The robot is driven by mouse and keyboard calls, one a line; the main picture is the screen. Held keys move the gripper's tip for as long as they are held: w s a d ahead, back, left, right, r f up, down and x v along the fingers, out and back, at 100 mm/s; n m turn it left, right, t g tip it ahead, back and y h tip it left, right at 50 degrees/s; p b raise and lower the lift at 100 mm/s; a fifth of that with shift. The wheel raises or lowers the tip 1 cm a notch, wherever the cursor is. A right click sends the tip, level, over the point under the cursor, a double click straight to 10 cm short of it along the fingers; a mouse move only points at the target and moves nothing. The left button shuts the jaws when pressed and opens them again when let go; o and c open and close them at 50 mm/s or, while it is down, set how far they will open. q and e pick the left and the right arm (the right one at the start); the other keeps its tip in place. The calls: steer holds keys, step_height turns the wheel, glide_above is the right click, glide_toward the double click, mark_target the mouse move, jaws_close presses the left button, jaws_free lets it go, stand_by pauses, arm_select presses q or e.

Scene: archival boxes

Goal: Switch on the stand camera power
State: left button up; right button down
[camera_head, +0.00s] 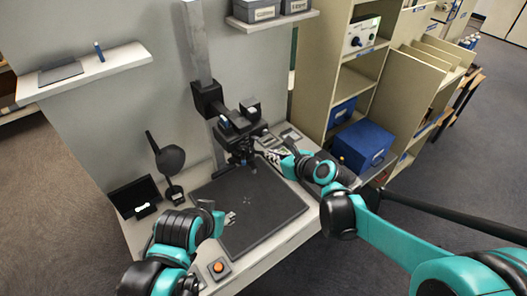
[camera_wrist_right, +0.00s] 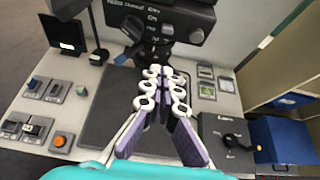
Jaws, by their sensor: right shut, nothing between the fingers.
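The stand camera (camera_head: 238,122) is a dark unit carried on a grey column against the wall, above a black mat. In the right wrist view its dark body (camera_wrist_right: 165,18) fills the top, with white lettering and round knobs (camera_wrist_right: 197,36); I cannot tell which control is the power switch. My right gripper (camera_head: 274,156) is just right of and below the camera. Its white-jointed fingers (camera_wrist_right: 164,74) are shut and empty, tips just below the camera body; contact is unclear. My left gripper (camera_head: 230,217) is low over the mat's left edge, its jaws too small to judge.
The black mat (camera_head: 262,210) lies on a pale bench. An orange button box (camera_head: 218,267) sits at the front, a small dark screen (camera_head: 134,197) at the left. Control boxes (camera_wrist_right: 45,88) stand left of the mat. Shelves with a blue box (camera_head: 363,145) stand to the right.

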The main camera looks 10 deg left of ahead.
steer(key=v, duration=0.2)
steer(key=p+v, duration=0.1)
steer(key=v, duration=0.1)
steer(key=shift+r, duration=0.55)
steer(key=s+d+f+n+g+h, duration=0.1)
steer(key=s+d+n+h, duration=0.3)
steer(key=s+d+n, duration=0.5)
steer(key=s+d+f+n+h, duration=0.3)
steer(key=s+d+n, duration=0.7)
steer(key=n, duration=0.8)
steer(key=d+h, duration=0.1)
steer(key=d, duration=0.2)
steer(key=shift+s+g+h, duration=0.2)
steer(key=shift+g+h, duration=0.2)
